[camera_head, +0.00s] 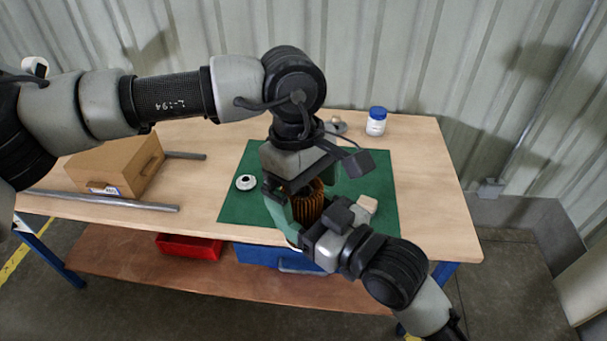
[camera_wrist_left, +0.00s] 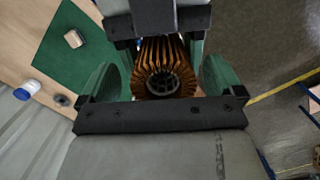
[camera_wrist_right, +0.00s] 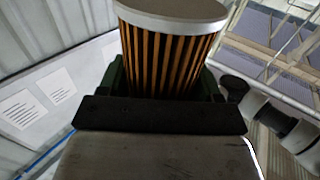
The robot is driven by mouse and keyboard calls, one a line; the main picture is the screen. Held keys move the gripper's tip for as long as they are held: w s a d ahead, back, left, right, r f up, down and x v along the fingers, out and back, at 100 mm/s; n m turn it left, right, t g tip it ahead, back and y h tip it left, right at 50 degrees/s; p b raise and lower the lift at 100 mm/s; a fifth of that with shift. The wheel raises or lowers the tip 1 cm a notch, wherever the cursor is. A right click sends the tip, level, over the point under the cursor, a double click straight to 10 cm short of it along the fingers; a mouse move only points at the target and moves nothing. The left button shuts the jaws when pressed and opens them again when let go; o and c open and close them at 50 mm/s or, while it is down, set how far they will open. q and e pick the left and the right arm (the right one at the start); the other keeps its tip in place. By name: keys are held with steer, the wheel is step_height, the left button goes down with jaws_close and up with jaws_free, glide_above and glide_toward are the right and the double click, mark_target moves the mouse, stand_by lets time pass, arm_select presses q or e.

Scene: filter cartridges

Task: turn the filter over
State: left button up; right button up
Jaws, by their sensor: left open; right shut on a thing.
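The filter (camera_head: 309,204) is a cartridge with orange-brown pleats, held above the green mat (camera_head: 240,208). My right gripper (camera_wrist_right: 165,82) is shut on its side; in the right wrist view a pale end cap (camera_wrist_right: 172,18) shows at the top of the filter. My left gripper (camera_wrist_left: 162,72) is open, its green fingers on either side of the filter with gaps. The left wrist view shows the filter's end with a dark gridded core (camera_wrist_left: 163,82) facing the left palm. In the head view the arms hide much of the filter.
A white ring-shaped part (camera_head: 246,182) and a small tan block (camera_head: 368,204) lie on the mat. A blue-lidded jar (camera_head: 376,121) stands at the back. A cardboard box (camera_head: 115,168) and metal rods (camera_head: 110,201) are at left. A red bin (camera_head: 190,246) is on the lower shelf.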

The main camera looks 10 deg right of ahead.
arm_select(q)
steer(key=c, duration=1)
arm_select(e)
steer(key=o, duration=1)
steer(key=shift+f, duration=0.1)
